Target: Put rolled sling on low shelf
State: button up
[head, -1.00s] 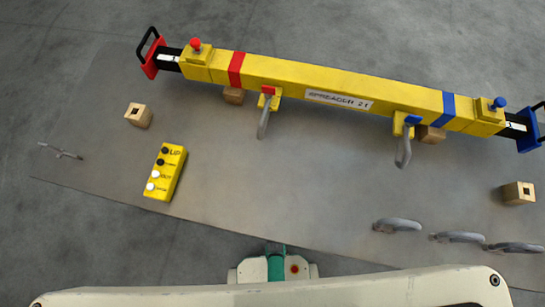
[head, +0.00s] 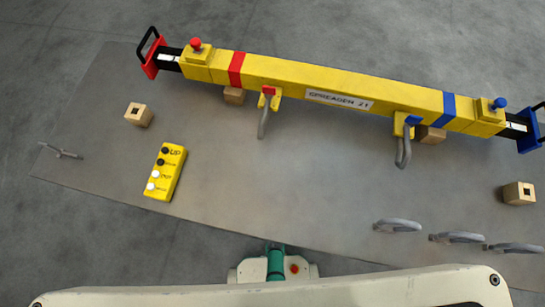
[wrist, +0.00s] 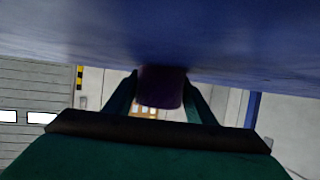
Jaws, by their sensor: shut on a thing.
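In the wrist view, my gripper (wrist: 160,100) is shut on a dark purple rounded thing, which looks like the rolled sling (wrist: 160,84). The sling sits between the two teal fingers, and its upper part merges into shadow. A broad blue surface (wrist: 60,30) fills the top of the wrist view, close to the sling. I cannot tell whether it is part of the low shelf or whether the sling touches it. No shelf can be made out in the head view, and the sling cannot be seen there.
In the head view, a yellow spreader beam (head: 300,88) with hooks lies across a grey mat (head: 240,190). A yellow button box (head: 165,172), small wooden blocks (head: 138,114) and grey shackles (head: 397,225) lie around it. A grey slatted wall (wrist: 35,90) shows in the wrist view.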

jog(key=o, duration=1.2)
jog(key=shift+r, duration=0.1)
jog(key=v, duration=1.1)
jog(key=shift+s+r, duration=0.15)
jog(key=shift+s, duration=0.25)
